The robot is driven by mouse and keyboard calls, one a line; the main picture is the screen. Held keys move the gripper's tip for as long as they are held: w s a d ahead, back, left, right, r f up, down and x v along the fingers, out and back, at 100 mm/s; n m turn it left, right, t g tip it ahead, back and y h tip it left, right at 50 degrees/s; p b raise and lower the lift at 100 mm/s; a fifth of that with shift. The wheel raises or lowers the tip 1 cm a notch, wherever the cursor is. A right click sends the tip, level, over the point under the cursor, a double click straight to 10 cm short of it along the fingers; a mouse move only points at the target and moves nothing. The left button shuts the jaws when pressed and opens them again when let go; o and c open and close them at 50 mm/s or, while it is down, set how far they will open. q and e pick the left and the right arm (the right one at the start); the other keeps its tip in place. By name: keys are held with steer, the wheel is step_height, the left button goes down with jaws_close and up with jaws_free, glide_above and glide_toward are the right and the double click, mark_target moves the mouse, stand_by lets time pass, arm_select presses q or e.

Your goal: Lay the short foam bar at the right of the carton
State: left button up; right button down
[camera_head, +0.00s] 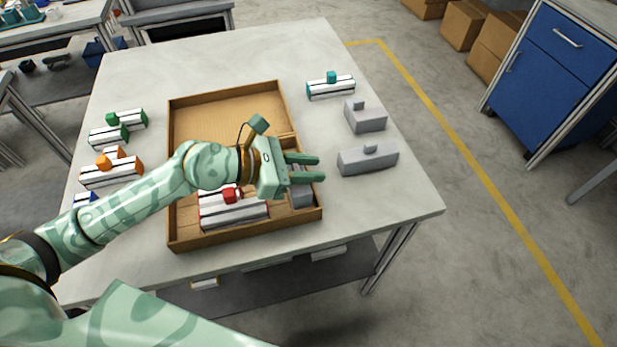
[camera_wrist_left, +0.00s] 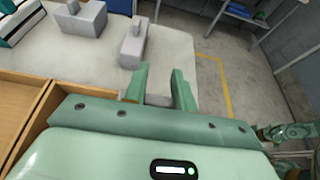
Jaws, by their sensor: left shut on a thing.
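The open brown carton (camera_head: 245,237) stands on the table. My left gripper (camera_head: 311,168) is over its right side, with the fingers pointing right. It is shut on a grey foam bar (camera_head: 301,194), partly hidden under the fingers and near the carton's right wall. In the left wrist view, a bit of this grey bar (camera_wrist_left: 158,100) shows between the fingers of my left gripper (camera_wrist_left: 160,88). I cannot tell whether it touches the carton floor. My right gripper is out of view.
White reel boxes with a red knob (camera_head: 235,212) lie in the carton's front. Two grey blocks with knobs (camera_head: 366,118) (camera_head: 368,158) and a teal-knobbed box (camera_head: 331,88) stand right of the carton. Green (camera_head: 118,130) and orange (camera_head: 111,172) boxes stand left.

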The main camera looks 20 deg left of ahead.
arm_select(q)
steer(key=f, duration=0.2)
steer(key=f+b, duration=0.1)
steer(key=shift+w+a+f+b, duration=0.1)
steer(key=shift+w+f+b, duration=0.1)
steer(key=shift+f+b, duration=0.15)
steer(key=shift+s+r, duration=0.1)
steer(key=shift+r, duration=0.05)
steer(key=o, duration=0.9)
steer(key=shift+o, duration=0.2)
steer(key=shift+a+r, duration=0.1)
step_height(320, 180, up, 4)
steer(key=p, duration=0.1)
glide_above(254, 199)
steer(key=d, duration=0.1)
steer(key=shift+w, duration=0.35)
steer(key=shift+s+a+r, duration=0.2)
steer(key=shift+s+a, duration=0.1)
steer(key=shift+a, duration=0.2)
